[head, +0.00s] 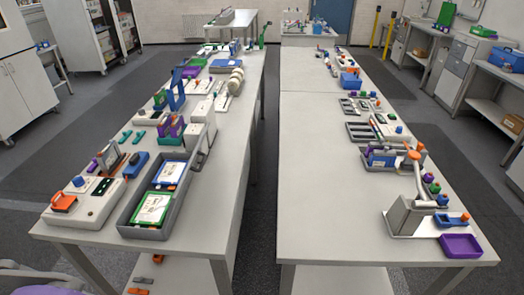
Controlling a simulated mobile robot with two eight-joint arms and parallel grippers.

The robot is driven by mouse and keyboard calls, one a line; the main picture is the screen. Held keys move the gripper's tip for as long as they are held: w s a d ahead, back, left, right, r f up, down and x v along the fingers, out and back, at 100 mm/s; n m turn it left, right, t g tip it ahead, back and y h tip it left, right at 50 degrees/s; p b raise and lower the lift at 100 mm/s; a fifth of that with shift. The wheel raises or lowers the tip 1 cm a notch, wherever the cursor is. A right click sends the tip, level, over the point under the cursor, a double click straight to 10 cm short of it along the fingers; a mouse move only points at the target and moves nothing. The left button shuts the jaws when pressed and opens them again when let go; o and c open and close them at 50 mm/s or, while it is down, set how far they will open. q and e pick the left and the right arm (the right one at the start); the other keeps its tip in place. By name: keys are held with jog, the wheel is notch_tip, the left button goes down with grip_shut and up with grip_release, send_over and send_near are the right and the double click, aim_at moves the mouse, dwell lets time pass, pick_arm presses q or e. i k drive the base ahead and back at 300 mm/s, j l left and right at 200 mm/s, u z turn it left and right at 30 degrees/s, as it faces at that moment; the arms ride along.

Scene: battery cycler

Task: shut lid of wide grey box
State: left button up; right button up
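A long grey open-topped box (176,216) stands near the front right of the left table. A green-framed panel (152,208) lies in its near part and a blue-framed panel (168,174) in its far part. A dark handle shape shows at its far right side. A pale grey upright piece (203,122) stands at its far end; I cannot tell whether it is the box's lid. Neither of my grippers is in view.
A white device with an orange part (90,212) sits close to the box's left. Grey trays (362,132) and a metal stand (407,216) are on the right table (320,200), whose left half is clear. A dark floor aisle (262,190) separates the tables.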

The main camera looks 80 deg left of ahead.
aim_at(177, 193)
jog(key=u, duration=0.4)
jog(key=i+u, duration=0.1)
jog(key=u, duration=0.3)
jog(key=l+u, duration=0.1)
jog(key=u, duration=0.3)
jog(key=i+u, duration=0.1)
jog(key=u, duration=0.3)
